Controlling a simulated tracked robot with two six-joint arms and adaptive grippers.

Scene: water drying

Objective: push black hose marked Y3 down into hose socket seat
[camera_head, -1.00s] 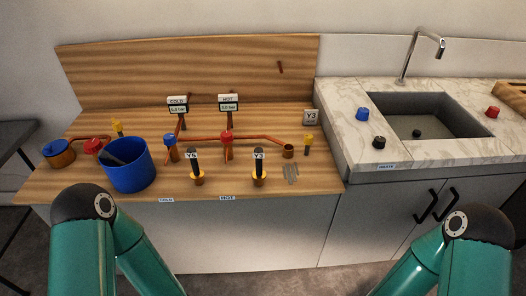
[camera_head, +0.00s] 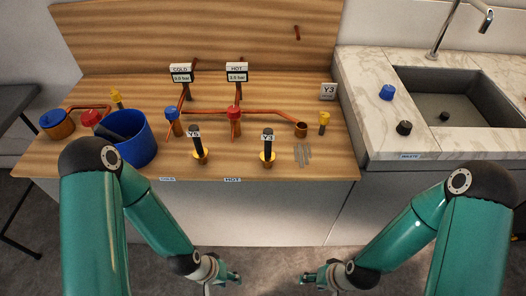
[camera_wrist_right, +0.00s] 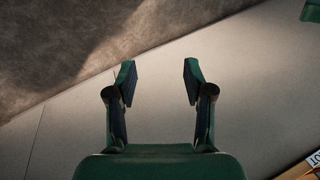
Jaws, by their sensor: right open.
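The black hose marked Y3 (camera_head: 268,147) stands upright in a yellow-ringed holder near the front edge of the wooden bench. A copper-coloured cup-like socket (camera_head: 301,130) is right of it at a pipe's end; I cannot tell whether it is the hose socket seat. A Y3 sign (camera_head: 328,91) stands behind. My right gripper (camera_head: 308,281) is low in front of the bench, away from the hose. In the right wrist view the right gripper (camera_wrist_right: 158,82) is open and empty. My left gripper (camera_head: 225,283) is also low in front; its jaw opening is unclear.
A second black hose (camera_head: 196,142) stands left of Y3. Grey strips (camera_head: 302,154) lie to its right. A blue bucket (camera_head: 133,143), a blue-handled valve (camera_head: 172,121) and a red-handled valve (camera_head: 235,120) stand on the bench. A sink (camera_head: 455,99) is at right.

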